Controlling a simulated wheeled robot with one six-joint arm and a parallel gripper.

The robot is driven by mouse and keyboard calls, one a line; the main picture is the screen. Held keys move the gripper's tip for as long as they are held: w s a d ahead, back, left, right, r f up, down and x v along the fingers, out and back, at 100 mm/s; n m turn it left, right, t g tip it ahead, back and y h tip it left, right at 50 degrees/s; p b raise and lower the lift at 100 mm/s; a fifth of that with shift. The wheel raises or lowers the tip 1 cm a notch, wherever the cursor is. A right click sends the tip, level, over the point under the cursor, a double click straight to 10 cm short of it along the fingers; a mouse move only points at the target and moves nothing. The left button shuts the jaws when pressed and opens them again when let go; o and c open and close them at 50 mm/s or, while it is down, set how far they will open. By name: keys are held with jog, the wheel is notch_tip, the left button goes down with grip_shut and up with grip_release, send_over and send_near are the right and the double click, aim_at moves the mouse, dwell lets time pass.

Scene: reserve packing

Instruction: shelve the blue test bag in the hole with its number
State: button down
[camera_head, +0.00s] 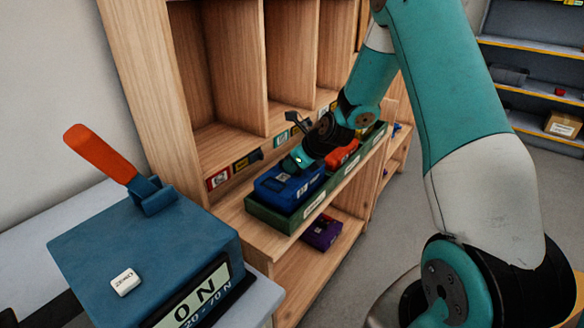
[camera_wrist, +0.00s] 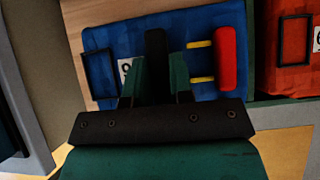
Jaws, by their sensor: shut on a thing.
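The blue test bag (camera_head: 272,189) sits at the near end of a long green tray (camera_head: 268,217) on the shelf unit's ledge. In the wrist view the blue bag (camera_wrist: 200,27) fills the upper middle. It shows a dark handle, a red bar on yellow pegs and a white number label, partly hidden by my fingers; I cannot read it for sure. My gripper (camera_head: 297,163) reaches down onto the bag's top and is shut on it; its fingers also show in the wrist view (camera_wrist: 163,80). Tall wooden holes (camera_head: 235,70) stand behind, with coloured number tags (camera_head: 218,179) below them.
A red bag (camera_head: 343,154) lies farther along the tray, close beside the blue bag in the wrist view (camera_wrist: 283,82). A purple bag (camera_head: 322,232) lies on the lower shelf. A blue force gauge (camera_head: 150,245) with an orange lever stands at front left. Grey shelves (camera_head: 530,95) stand far right.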

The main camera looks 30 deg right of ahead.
jog(key=shift+r+p, duration=1.4)
jog(key=shift+r, duration=0.4)
jog(key=shift+s, duration=0.1)
